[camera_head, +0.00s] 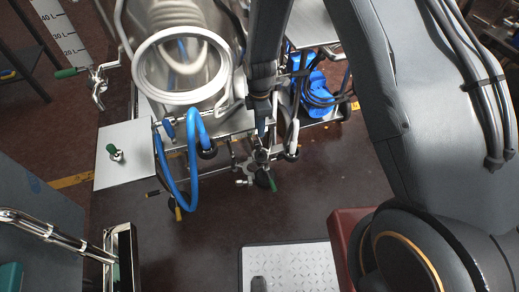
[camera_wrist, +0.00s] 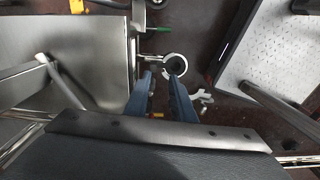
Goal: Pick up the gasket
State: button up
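I cannot surely pick out the gasket. In the wrist view, a pale ring around a dark round centre (camera_wrist: 175,64) lies just past my fingertips and may be it or a pipe end. My gripper (camera_wrist: 160,77) shows two blue-grey fingers apart, with nothing visible held between them. The right fingertip comes close to the ring; I cannot tell if they touch. In the head view, my gripper (camera_head: 261,131) points down above metal clamp fittings (camera_head: 262,157) at the front of the steel equipment, and the arm hides part of the area.
A steel vessel with a white ring rim (camera_head: 146,68) stands behind, with a looping blue hose (camera_head: 164,175) at its front. Blue parts and black cables (camera_head: 314,85) lie to the right. A light tread plate (camera_head: 290,266) is in front. Dark floor (camera_head: 225,225) between is open.

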aim_at(256, 141)
jog(key=shift+w+a+f+n, duration=0.2)
jog(key=shift+w+f, duration=0.05)
jog(key=shift+f, duration=0.3)
jog(key=shift+w+a+f+n, duration=0.15)
jog(key=shift+w+f+n, duration=0.1)
jog(key=shift+f, duration=0.25)
jog(key=f, duration=0.3)
jog(key=shift+a+f, duration=0.1)
jog(key=shift+a, duration=0.1)
jog(key=shift+w+f, duration=0.15)
jog(key=shift+f, duration=2.05)
jog(key=shift+c, duration=0.5)
grip_shut()
